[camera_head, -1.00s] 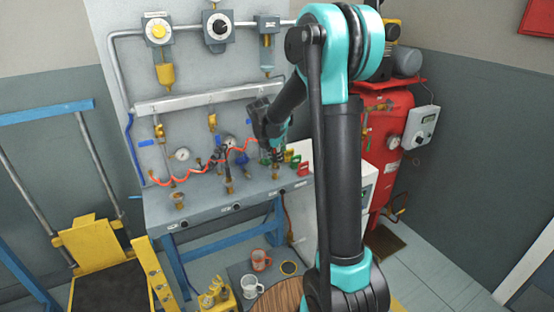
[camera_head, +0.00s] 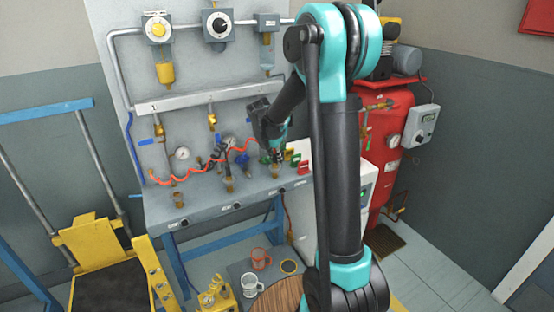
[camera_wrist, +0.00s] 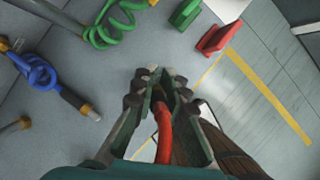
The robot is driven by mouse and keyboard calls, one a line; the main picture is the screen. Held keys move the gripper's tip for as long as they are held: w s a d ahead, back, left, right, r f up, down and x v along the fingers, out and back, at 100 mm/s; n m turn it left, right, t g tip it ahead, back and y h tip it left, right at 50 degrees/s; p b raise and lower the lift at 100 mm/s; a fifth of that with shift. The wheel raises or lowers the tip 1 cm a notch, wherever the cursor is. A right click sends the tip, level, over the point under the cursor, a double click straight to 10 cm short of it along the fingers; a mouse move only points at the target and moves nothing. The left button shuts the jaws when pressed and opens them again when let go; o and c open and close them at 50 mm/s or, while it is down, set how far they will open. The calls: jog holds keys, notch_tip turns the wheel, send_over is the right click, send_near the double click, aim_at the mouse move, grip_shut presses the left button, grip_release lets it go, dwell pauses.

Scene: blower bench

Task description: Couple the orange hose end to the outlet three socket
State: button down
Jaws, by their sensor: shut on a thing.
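My gripper (camera_wrist: 157,78) is shut on the orange hose (camera_wrist: 164,135), which shows between the fingers in the wrist view. The fingertips cover most of the hose end. In the head view my gripper (camera_head: 275,152) is low over the right part of the bench. The coiled orange hose (camera_head: 192,178) runs from the left of the bench toward the right. A brass socket (camera_head: 276,171) stands just below my gripper, third from the left. Two more brass sockets stand to its left (camera_head: 229,186) and (camera_head: 178,200). I cannot tell whether the hose end touches the third socket.
Red (camera_wrist: 217,38) and green (camera_wrist: 185,13) blocks stand at the bench's right. Mugs (camera_head: 250,285) stand on a low table in front.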

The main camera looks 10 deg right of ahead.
jog(key=c, duration=1.5)
grip_release()
jog(key=shift+o, duration=0.2)
jog(key=shift+r, duration=0.15)
jog(key=v, duration=1.1)
jog(key=shift+s+a+r, duration=0.15)
jog(key=shift+s+r, duration=0.05)
jog(key=shift+r, duration=0.1)
